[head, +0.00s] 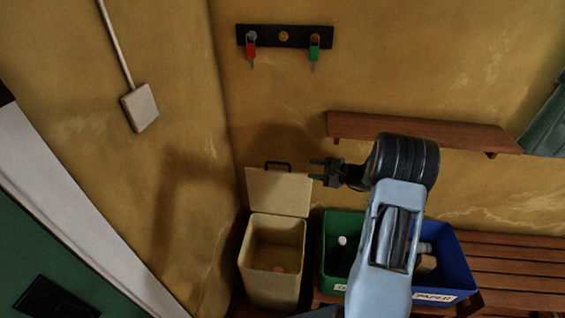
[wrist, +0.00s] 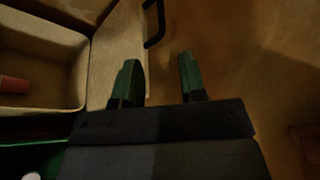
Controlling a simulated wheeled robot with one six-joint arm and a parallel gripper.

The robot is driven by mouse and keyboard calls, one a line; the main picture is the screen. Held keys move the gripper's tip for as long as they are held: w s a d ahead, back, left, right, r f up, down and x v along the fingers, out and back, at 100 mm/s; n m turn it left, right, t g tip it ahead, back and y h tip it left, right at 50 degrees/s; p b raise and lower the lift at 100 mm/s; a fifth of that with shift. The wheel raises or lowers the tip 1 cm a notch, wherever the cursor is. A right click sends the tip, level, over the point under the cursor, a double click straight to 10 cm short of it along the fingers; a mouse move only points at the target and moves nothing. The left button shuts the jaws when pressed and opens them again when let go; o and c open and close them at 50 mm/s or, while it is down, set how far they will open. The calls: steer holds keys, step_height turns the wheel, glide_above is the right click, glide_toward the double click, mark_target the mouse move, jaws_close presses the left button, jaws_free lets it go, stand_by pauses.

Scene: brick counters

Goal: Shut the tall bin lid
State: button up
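The tall bin (head: 273,283) is cream-coloured and stands in the corner with its lid (head: 279,192) raised upright at the back. A dark handle (head: 278,165) sits on the lid's top edge. My gripper (head: 316,169) is just right of the lid's upper right edge, fingers pointing left in the head view. In the wrist view my gripper (wrist: 159,75) has its two green fingers apart with nothing between them. There the lid (wrist: 118,45) and its handle (wrist: 154,22) are ahead and left of the fingers. Whether a finger touches the lid is unclear.
A green box (head: 335,262) and a blue box (head: 455,265) labelled PAPER stand right of the bin. A wooden shelf (head: 420,131) is on the wall above, and a slatted bench (head: 515,275) is at right. A reddish item (wrist: 14,84) lies inside the bin.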

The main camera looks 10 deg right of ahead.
mark_target(281, 163)
steer(key=x, duration=1.3)
steer(key=shift+w, duration=0.25)
jaws_close()
steer(key=shift+f, duration=0.1)
